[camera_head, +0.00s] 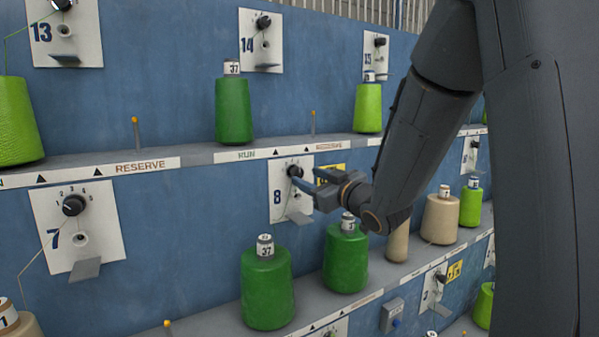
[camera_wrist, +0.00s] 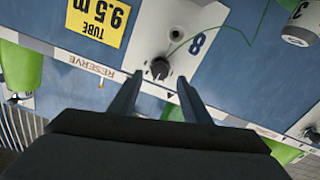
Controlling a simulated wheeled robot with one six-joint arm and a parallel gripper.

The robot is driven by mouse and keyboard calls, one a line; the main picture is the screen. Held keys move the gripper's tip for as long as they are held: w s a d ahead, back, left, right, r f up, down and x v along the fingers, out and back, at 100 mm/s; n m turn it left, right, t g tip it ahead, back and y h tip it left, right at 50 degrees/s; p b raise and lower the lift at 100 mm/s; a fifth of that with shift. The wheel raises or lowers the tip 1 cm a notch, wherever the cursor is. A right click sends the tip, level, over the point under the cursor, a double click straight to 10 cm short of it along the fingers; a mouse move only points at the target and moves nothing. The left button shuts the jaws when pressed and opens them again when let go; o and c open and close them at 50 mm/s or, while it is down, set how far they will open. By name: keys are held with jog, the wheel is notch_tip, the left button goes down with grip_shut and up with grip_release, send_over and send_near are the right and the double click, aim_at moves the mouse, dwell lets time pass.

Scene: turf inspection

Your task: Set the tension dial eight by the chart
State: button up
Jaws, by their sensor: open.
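The tension dial eight is a black knob (camera_head: 294,170) on a white plate (camera_head: 279,205) marked 8, in the middle of the head view. In the wrist view the plate is upside down and the knob (camera_wrist: 160,68) lies between the fingertips. My gripper (camera_head: 306,183) is open and reaches the plate from the right; its fingers (camera_wrist: 160,78) stand either side of the knob. I cannot tell whether they touch it. The scale numbers and pointer setting are too small to read. No chart is clearly in view.
A yellow sign (camera_wrist: 95,22) reading TUBE 9.5 m is beside plate eight. Green cones (camera_head: 266,290) stand on the shelf below, one (camera_head: 346,262) close under my gripper. A ledge (camera_head: 240,155) marked RUN and RESERVE runs above. Dial seven (camera_head: 73,205) is at left.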

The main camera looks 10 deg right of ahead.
aim_at(300, 174)
jog(key=shift+p+x, duration=0.7)
jog(key=shift+x, duration=2.25)
jog(key=c, duration=1.1)
